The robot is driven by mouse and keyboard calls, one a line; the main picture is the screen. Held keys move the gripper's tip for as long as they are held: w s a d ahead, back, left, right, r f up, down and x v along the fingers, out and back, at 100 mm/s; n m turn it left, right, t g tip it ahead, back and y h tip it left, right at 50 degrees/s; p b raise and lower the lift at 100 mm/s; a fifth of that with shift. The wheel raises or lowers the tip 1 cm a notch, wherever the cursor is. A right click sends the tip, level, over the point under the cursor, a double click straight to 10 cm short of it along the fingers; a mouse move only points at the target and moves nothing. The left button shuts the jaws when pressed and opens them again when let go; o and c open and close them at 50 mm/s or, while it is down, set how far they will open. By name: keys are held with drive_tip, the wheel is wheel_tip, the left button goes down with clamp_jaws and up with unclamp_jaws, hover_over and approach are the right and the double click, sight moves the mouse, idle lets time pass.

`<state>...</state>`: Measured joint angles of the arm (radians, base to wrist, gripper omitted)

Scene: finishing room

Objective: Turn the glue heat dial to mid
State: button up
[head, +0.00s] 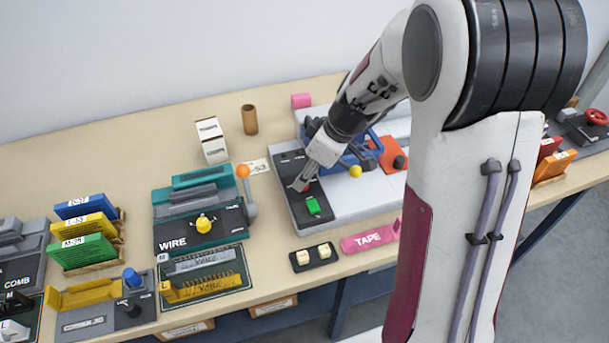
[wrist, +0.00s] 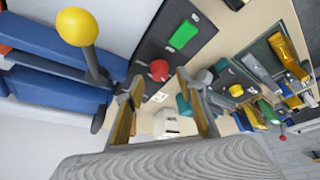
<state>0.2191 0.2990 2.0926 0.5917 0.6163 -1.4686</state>
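A red dial (wrist: 159,70) sits on the dark control panel (wrist: 150,47) of the grey machine; no label on it is readable. A green rocker switch (wrist: 184,35) is on the same panel, and it also shows in the head view (head: 313,206). My gripper (wrist: 160,79) is open, with its two fingers apart on either side of the red dial in the wrist view. Contact with the dial cannot be made out. In the head view my gripper (head: 303,184) is low over the panel and mostly covers the dial.
A blue clamp with a yellow ball lever (head: 355,171) stands right of the panel. A teal WIRE machine (head: 165,238) with an orange-tipped lever (head: 243,171) is to the left. A pink TAPE block (head: 368,239) and a black switch box (head: 303,266) lie in front.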

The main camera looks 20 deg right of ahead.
drive_tip(key=shift+x, duration=1)
clamp_jaws()
drive_tip(key=shift+m, duration=0.5)
drive_tip(key=shift+a+m+t+h, duration=0.15)
drive_tip(key=shift+m+t+h, duration=0.45)
drive_tip(key=shift+m, duration=1.1)
drive_tip(key=shift+m+h, duration=0.6)
drive_tip(key=shift+m, duration=0.6)
drive_tip(key=shift+a+m+h, duration=0.15)
drive_tip(key=shift+m+h, duration=0.55)
drive_tip(key=shift+m, duration=1.2)
drive_tip(key=shift+a+m+h, duration=0.1)
drive_tip(key=shift+m+h, duration=0.6)
drive_tip(key=shift+m, duration=1)
